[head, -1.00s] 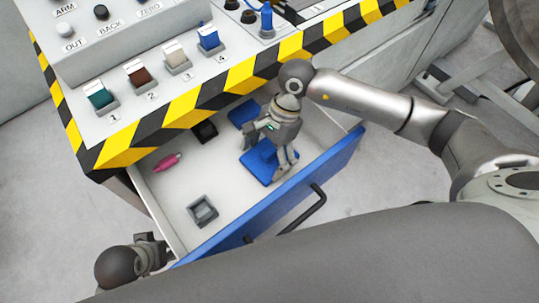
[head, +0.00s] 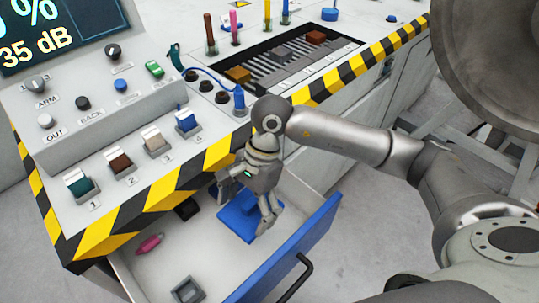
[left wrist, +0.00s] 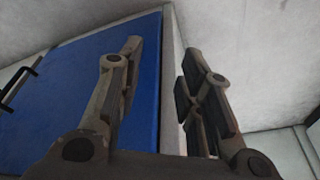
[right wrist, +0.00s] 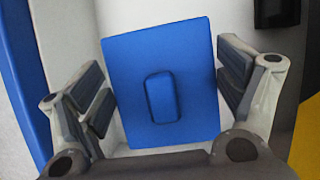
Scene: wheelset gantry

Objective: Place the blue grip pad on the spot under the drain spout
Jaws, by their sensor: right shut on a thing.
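The blue grip pad (head: 239,218) is a flat square plate with a raised block in its middle. My right gripper (head: 252,208) is shut on it, over the open drawer. In the right wrist view the pad (right wrist: 184,62) lies between the two fingers (right wrist: 165,95), with the white drawer floor behind it. My left gripper (left wrist: 158,85) is open and empty in the left wrist view, close to the drawer's blue front. It is outside the head view. I cannot make out the drain spout or its spot.
The drawer's blue front (head: 290,250) and black handle (head: 297,280) stick out. Inside lie a pink item (head: 150,244), a black holder (head: 187,208) and a grey box (head: 187,290). The striped console edge (head: 150,200) overhangs the drawer. A large grey round body (head: 490,60) stands right.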

